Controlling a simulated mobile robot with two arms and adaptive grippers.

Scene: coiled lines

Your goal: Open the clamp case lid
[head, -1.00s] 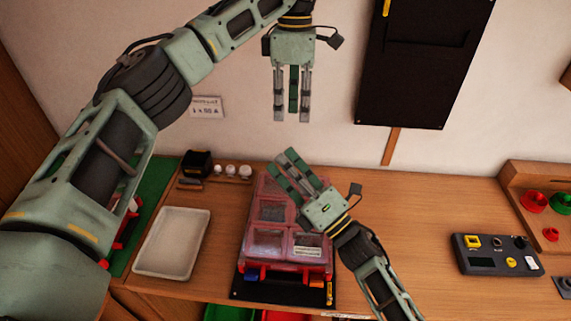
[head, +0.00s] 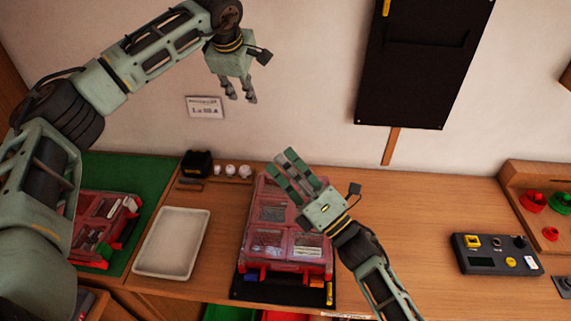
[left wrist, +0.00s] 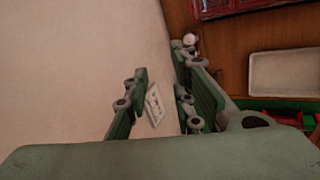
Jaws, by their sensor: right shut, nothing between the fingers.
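A red case (head: 268,240) with clear compartments lies on a black mat at the centre of the bench; its lid looks shut. Another red case (head: 103,222) lies on the green mat at the left, partly hidden by my left arm. I cannot tell which is the clamp case. My left gripper (head: 240,98) is raised in front of the wall, empty, away from both cases. In the left wrist view its fingers (left wrist: 160,68) stand apart. My right gripper (head: 281,161) is shut and empty above the back of the centre case and hides part of it; contact is unclear.
A white tray (head: 172,243) sits between the two cases. A black box (head: 196,163) and small white knobs stand behind it. A dark control box (head: 497,254) and a wooden rack with red and green rings (head: 534,201) are at the right. Bench right of centre is clear.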

